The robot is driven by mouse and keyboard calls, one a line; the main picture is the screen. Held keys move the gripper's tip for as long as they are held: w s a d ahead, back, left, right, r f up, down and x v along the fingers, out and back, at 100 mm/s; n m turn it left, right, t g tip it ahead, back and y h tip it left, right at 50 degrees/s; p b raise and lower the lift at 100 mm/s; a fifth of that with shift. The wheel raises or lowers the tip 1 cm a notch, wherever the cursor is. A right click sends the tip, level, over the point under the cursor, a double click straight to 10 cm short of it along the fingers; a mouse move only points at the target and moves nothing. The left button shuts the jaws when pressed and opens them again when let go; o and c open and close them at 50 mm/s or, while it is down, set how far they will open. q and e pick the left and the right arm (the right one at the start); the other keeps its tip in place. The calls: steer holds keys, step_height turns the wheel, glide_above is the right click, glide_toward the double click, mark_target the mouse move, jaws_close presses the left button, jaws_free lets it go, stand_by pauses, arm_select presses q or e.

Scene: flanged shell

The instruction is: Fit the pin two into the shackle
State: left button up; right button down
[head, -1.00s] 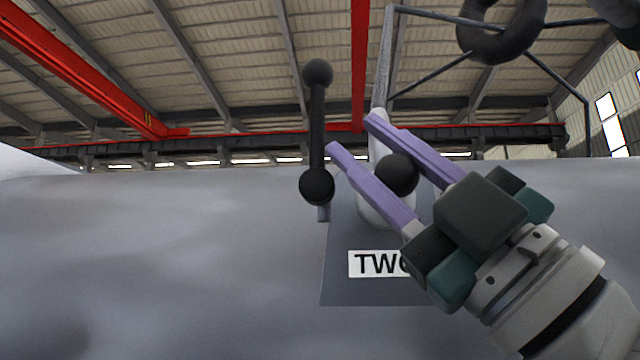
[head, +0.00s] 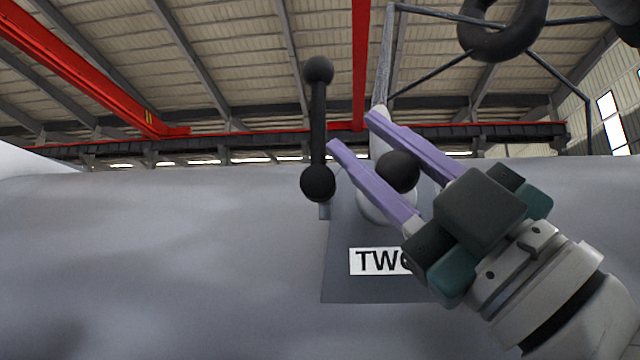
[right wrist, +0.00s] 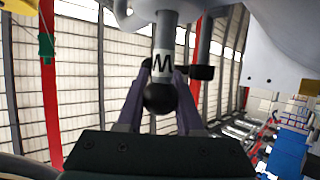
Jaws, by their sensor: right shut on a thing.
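My right gripper (head: 348,132) reaches in from the lower right in the head view. Its purple fingers are closed around a pin with a dark ball end (head: 398,171), which I take to be pin two. In the right wrist view the ball (right wrist: 160,97) sits between the fingers, and the shaft carries a white label showing "W" (right wrist: 163,65). A pale rounded fitting (head: 372,210) stands behind the ball, partly hidden by the fingers. I cannot tell whether the pin is inside it, or which part is the shackle. My left gripper is out of view.
A dark bar with ball ends (head: 318,130) stands upright just left of the fingertips. A grey plate with a "TWO" label (head: 375,261) is on the large grey shell (head: 160,260). A dark ring (head: 500,30) hangs at upper right. Space left of the bar is clear.

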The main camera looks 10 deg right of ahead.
steer(key=shift+s+a, duration=0.2)
steer(key=shift+s, duration=0.5)
steer(key=shift+s+a, duration=0.15)
steer(key=shift+s, duration=0.5)
steer(key=shift+w, duration=0.25)
stand_by(0.8)
steer(key=shift+w+d+b, duration=0.2)
steer(key=shift+w+d, duration=0.05)
steer(key=shift+w, duration=0.55)
steer(key=shift+w+d+b, duration=0.15)
steer(key=shift+w+d, duration=0.1)
steer(key=shift+w, duration=0.55)
steer(key=c, duration=0.5)
jaws_free()
steer(key=shift+f, duration=0.1)
steer(key=shift+w, duration=0.1)
steer(key=shift+f, duration=0.15)
